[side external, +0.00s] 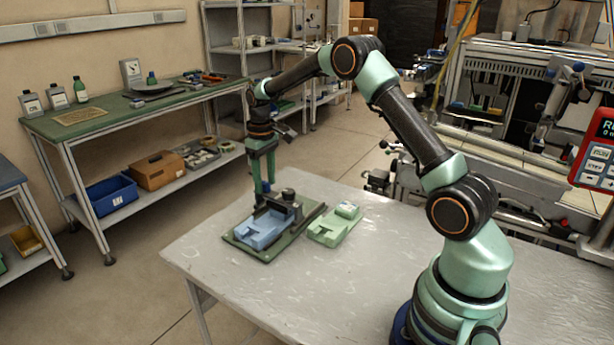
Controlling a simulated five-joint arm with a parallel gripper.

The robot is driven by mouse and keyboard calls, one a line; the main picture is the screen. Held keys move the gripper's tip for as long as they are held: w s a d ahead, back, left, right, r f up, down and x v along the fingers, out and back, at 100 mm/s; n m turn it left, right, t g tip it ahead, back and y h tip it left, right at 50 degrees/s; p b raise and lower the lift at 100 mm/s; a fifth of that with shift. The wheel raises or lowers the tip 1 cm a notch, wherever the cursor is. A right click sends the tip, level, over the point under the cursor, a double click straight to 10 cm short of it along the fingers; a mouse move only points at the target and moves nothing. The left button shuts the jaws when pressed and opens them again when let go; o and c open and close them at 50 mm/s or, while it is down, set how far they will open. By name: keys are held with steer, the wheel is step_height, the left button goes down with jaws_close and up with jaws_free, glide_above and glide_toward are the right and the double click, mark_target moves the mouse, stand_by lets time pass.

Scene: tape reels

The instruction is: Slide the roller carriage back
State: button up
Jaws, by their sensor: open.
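A dark green base plate (248,251) lies near the table's far left part. On it sits a light blue block-shaped part (259,232). A black mechanism with an upright knob (288,196) stands at the plate's far right side; I cannot tell for sure which part is the roller carriage. My gripper (264,186) points down just above the far end of the blue part. Its fingers are small in view, and nothing shows between them. I cannot tell whether a fingertip touches the mechanism.
A light green part (334,226) with a small pale piece on top lies on the table right of the plate. The grey table (290,300) is bare in front. A green-topped workbench (120,110) with bottles and tools stands behind at left.

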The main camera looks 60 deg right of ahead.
jaws_close()
stand_by(1.4)
